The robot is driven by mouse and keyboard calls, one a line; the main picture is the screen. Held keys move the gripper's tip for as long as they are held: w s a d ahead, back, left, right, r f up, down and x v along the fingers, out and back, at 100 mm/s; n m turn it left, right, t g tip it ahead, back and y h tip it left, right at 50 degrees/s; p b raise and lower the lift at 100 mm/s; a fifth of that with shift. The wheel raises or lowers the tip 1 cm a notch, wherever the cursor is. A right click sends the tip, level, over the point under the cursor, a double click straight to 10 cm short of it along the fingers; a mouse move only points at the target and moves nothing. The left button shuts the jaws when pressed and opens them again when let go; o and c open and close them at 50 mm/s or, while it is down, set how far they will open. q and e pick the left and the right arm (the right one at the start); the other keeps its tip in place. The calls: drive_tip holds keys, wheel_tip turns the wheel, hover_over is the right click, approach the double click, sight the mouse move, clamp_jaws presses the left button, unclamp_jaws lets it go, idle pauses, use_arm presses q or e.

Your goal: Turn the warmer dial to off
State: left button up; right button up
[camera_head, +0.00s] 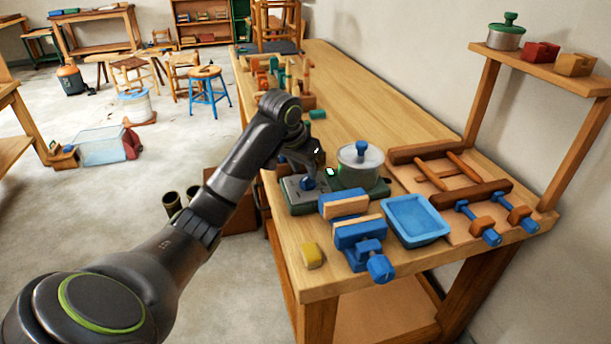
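The warmer (297,204) is a low green unit with a grey panel, on the workbench near its left edge. Its blue dial (307,184) sits on the panel, and a small green light (331,171) glows beside it. A lidded metal pot (361,168) with a blue knob stands on the warmer's right part. My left gripper (311,174) reaches down from the upper left and is right at the dial, partly covering it. I cannot tell whether its fingers touch the dial or how far apart they are. My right gripper is out of view.
A wooden frame with clamps (450,183) is to the right. Clear bench top (375,110) lies behind the pot.

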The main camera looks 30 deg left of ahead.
sight(308, 181)
use_arm(q)
drive_tip(key=shift+x, duration=1)
drive_tip(key=shift+w+f, duration=0.15)
drive_tip(key=shift+f, duration=0.15)
